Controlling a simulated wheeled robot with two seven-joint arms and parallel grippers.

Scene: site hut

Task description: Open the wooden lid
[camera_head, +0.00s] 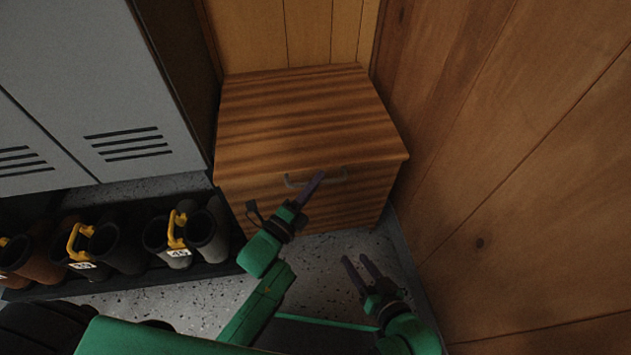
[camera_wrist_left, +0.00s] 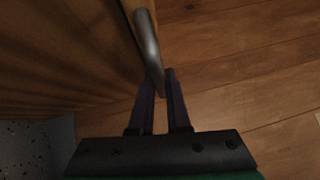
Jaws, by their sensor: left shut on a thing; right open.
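The wooden lid (camera_head: 305,115) is the striped brown top of a wooden chest against the back wall. It lies flat and looks closed. A curved metal handle (camera_head: 294,183) is on the chest's front, just below the lid's front edge. My left gripper (camera_head: 319,176) is at this handle and hides its middle. In the left wrist view the handle (camera_wrist_left: 147,42) runs down between the purple fingers of my left gripper (camera_wrist_left: 162,85), which is shut on it. My right gripper (camera_head: 355,257) is open and empty, lower and to the right, in front of the chest and apart from it.
Grey lockers (camera_head: 90,80) stand on the left. Several boots with yellow tags (camera_head: 178,228) stand on a dark rack below them. A plank wall (camera_head: 500,180) rises close on the right. Speckled floor (camera_head: 320,257) shows in front of the chest.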

